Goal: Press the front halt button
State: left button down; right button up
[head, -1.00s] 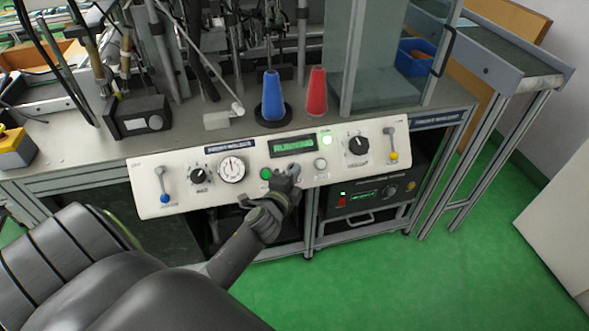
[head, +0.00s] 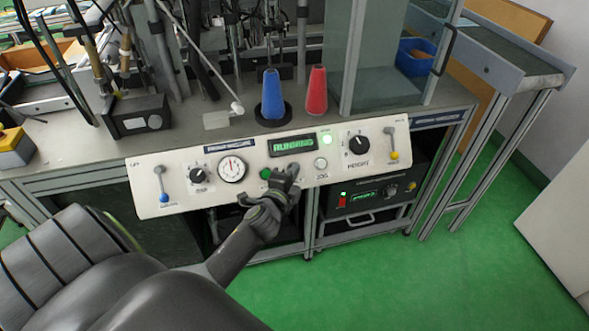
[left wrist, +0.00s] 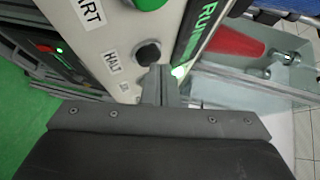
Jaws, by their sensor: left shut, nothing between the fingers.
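The cream control panel (head: 228,196) runs along the front of the bench. In the left wrist view, a dark round button (left wrist: 148,53) sits beside the HALT label (left wrist: 113,62). My left gripper (head: 291,172) is in front of the panel, below its display, and hides the halt button in the head view. In the left wrist view, my left fingers (left wrist: 158,72) are shut and empty, with their tips right by the dark button. I cannot tell whether they touch it. The display (head: 293,145) reads RUNNING in green. My right gripper is not in view.
A green button (head: 266,173) is just left of my gripper, and a pale JOG button (head: 321,163) is to its right. A green lamp (head: 327,139) is lit. Blue (head: 272,95) and red (head: 317,91) cones stand on the bench behind.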

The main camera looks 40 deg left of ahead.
pick_arm(q)
jog(key=shift+w+a+f, duration=0.1)
jog(key=shift+f, duration=0.05)
dwell(0.7)
jog(key=shift+s+d+r+p, duration=0.4)
jog(key=shift+d+r+p, duration=0.05)
jog(key=shift+r+p, duration=0.05)
jog(key=s+d+r+p, duration=0.1)
jog(key=p, duration=0.1)
jog(key=s+d+r+p, duration=0.1)
jog(key=d+r, duration=0.1)
jog(key=shift+s+r+p, duration=0.1)
jog(key=shift+s+p, duration=0.15)
jog(key=shift+p, duration=0.15)
jog(key=shift+a, duration=0.1)
dwell(0.7)
